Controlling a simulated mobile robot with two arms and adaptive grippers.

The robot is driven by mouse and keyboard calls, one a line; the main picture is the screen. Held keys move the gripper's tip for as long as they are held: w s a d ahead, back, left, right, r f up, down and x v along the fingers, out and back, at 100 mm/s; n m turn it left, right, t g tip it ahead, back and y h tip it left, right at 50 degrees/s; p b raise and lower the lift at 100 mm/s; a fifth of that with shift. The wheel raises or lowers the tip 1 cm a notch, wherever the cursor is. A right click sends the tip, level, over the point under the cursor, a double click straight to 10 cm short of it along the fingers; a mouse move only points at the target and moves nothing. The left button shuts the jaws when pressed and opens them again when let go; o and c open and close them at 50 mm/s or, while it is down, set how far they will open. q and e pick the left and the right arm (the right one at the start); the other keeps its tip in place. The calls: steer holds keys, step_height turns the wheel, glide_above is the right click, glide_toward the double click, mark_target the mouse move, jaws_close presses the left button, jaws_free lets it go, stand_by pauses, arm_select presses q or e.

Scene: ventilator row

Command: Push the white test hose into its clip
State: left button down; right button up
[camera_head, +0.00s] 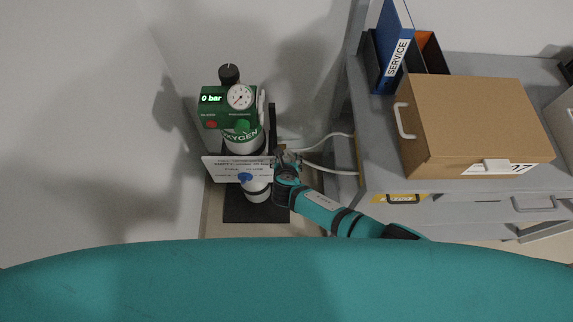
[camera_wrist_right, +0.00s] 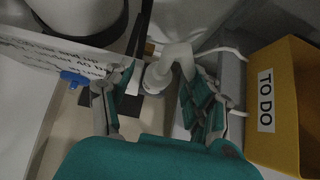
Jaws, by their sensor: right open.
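The white test hose (camera_wrist_right: 180,54) shows in the right wrist view as a thick bent white piece between the fingers of my right gripper (camera_wrist_right: 156,88). The fingers stand apart on either side of it, and I cannot tell whether either touches it. In the head view my right gripper (camera_head: 284,162) is beside the green oxygen unit (camera_head: 242,131), and a thin white line (camera_head: 325,138) runs from there toward the cabinet. I cannot make out the clip for certain; the gripper and the unit may hide it. My left gripper is not in view.
A white sign (camera_head: 222,171) with a blue knob (camera_head: 245,177) is just left of my right gripper. The grey cabinet (camera_head: 375,170) on the right carries a cardboard box (camera_head: 465,120) and a blue binder (camera_head: 392,45). A yellow "TO DO" holder (camera_wrist_right: 277,135) is close right of the fingers.

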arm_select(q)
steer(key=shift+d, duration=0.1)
arm_select(e)
steer(key=v, duration=0.7)
steer(key=shift+s+d+f, duration=0.1)
steer(key=shift+s, duration=0.1)
